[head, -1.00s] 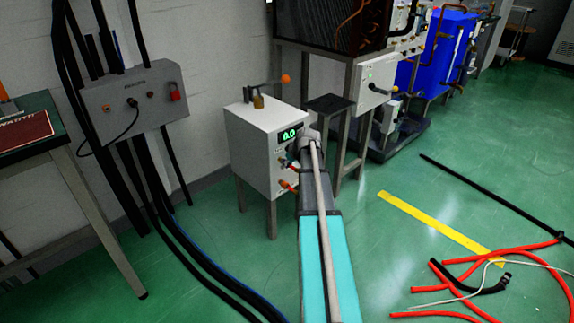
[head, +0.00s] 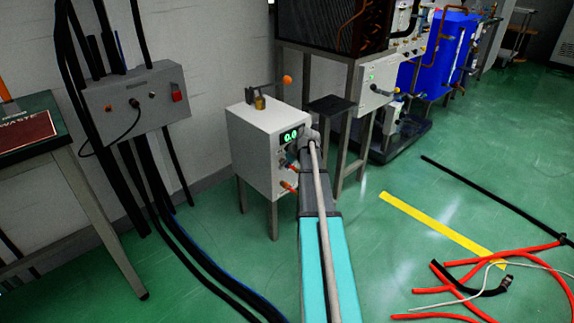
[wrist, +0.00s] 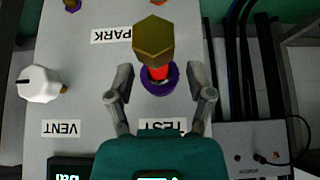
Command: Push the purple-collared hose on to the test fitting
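A purple collar (wrist: 160,80) with a short red hose piece (wrist: 158,72) shows in the middle of the wrist view. A brass hex piece (wrist: 153,38) is in line with the red piece; I cannot tell how they join. The TEST label (wrist: 162,124), upside down, is partly covered by my wrist. My gripper (wrist: 161,72) is open, with one finger on each side of the purple collar and visible gaps. In the head view my gripper (head: 306,138) is at the front of the white box (head: 250,150), and hides part of the panel.
PARK (wrist: 111,36) and VENT (wrist: 61,128) labels and a white knob (wrist: 38,84) are on the panel. The box display (head: 290,136) reads 0.0. A steel frame (head: 350,90) stands close to its right. Red hoses (head: 460,290) lie on the floor at right.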

